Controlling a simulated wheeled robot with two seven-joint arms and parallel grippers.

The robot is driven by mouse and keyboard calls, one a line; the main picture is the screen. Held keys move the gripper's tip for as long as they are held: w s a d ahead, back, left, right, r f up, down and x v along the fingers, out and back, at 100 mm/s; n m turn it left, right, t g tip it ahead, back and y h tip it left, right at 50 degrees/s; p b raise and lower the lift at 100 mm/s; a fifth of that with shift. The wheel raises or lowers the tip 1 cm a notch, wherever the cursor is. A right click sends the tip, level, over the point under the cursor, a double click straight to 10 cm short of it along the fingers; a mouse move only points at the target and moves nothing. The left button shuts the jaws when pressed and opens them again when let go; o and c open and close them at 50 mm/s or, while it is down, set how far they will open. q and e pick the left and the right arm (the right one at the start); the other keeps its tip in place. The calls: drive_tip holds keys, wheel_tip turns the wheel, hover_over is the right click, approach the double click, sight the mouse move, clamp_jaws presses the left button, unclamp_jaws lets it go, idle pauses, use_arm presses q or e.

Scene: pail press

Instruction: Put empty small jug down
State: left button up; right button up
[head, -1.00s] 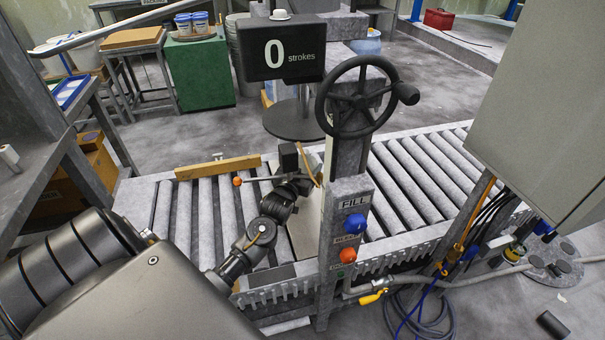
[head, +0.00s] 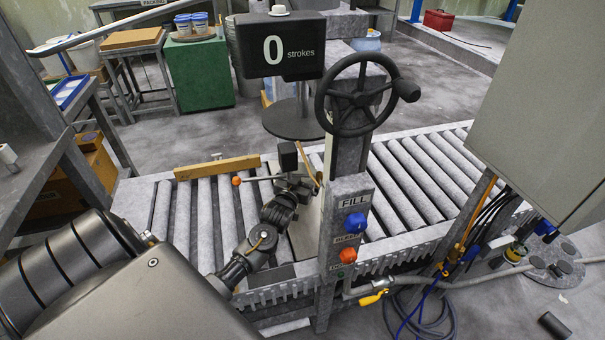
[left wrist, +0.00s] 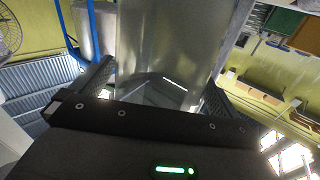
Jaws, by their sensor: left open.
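My left arm reaches in from the lower left in the head view to the near side of the press column (head: 345,225). Its gripper end is partly hidden there among dark parts. In the left wrist view the left gripper (left wrist: 160,80) is open, with one finger on each side of a shiny grey metal cylinder (left wrist: 165,35). This may be the small jug, but I cannot be sure. I cannot tell whether the fingers touch it. No jug can be made out in the head view. My right gripper is not in view.
The roller conveyor (head: 425,170) runs behind the column, with a wooden strip (head: 217,168) along its far edge. A black handwheel (head: 362,97) and a "0 strokes" display (head: 280,47) stand above. A grey cabinet (head: 545,110) is at right. Rollers to the right are clear.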

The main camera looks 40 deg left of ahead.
use_arm(q)
drive_tip(key=shift+r, duration=0.2)
drive_tip(key=p+v, duration=0.1)
drive_tip(key=v, duration=1.1)
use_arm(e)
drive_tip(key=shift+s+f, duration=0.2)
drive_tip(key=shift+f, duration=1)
use_arm(q)
drive_tip(key=shift+s, duration=0.15)
